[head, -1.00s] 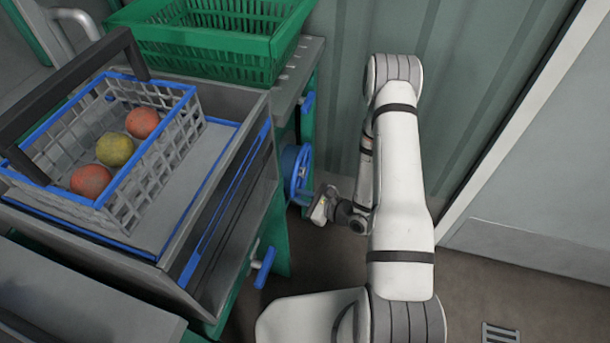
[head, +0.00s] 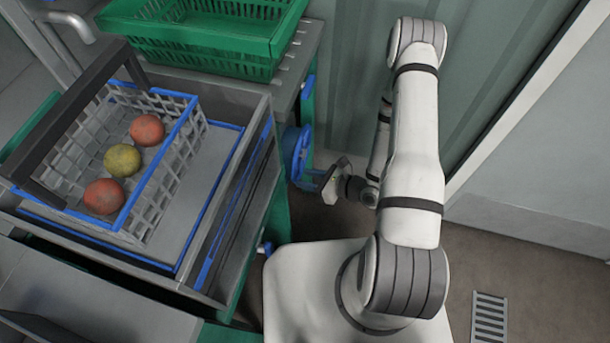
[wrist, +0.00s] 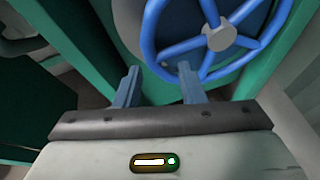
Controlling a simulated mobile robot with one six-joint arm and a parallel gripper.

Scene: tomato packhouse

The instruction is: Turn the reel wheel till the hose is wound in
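The blue reel wheel (head: 298,152) is on the side of the green bench in the head view. In the wrist view the wheel (wrist: 151,38) fills the top middle, with blue spokes and a grey hub. My gripper (head: 312,180) is just in front of it at its lower edge. In the wrist view the two blue fingers of my gripper (wrist: 160,80) stand apart with nothing clasped. The right fingertip overlaps the bottom of the rim and the left one is outside it. I cannot tell whether they touch it. No hose can be made out.
A grey basket (head: 188,128) with blue edging holds two red tomatoes and a yellow one on the bench at left. A green crate (head: 190,42) stands behind it. A ribbed wall (head: 345,75) is close behind my arm. A floor grate (head: 489,318) lies at lower right, with bare floor around.

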